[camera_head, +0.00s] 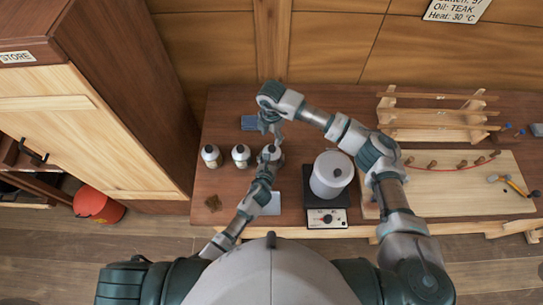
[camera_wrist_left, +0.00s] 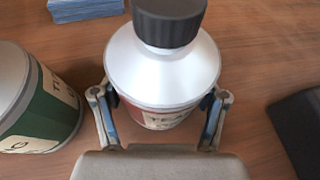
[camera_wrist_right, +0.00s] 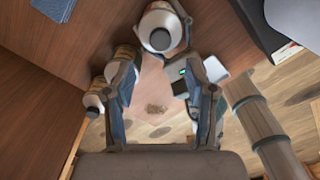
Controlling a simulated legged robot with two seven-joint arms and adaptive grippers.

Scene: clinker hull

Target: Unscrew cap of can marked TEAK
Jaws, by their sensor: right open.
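The can marked TEAK (camera_wrist_left: 165,75) stands upright on the bench with its black cap (camera_wrist_left: 170,20) on; its label, partly hidden, reads "TEA". It is the rightmost of three cans in the head view (camera_head: 270,153). My left gripper (camera_wrist_left: 162,108) has a finger on each side of the can, just below its silver shoulder, and appears closed on it. My right gripper (camera_head: 271,134) is open and empty, reaching down from above and behind the can. In the right wrist view, the can and its cap (camera_wrist_right: 160,40) show beyond the open fingers.
Two other cans (camera_head: 211,156) (camera_head: 241,155) stand left of it; one has a green label (camera_wrist_left: 40,110). A white pot (camera_head: 331,172) on a hot plate (camera_head: 327,218) stands to the right. A blue stack (camera_head: 250,122) lies behind. A wooden rack (camera_head: 436,115) is further right.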

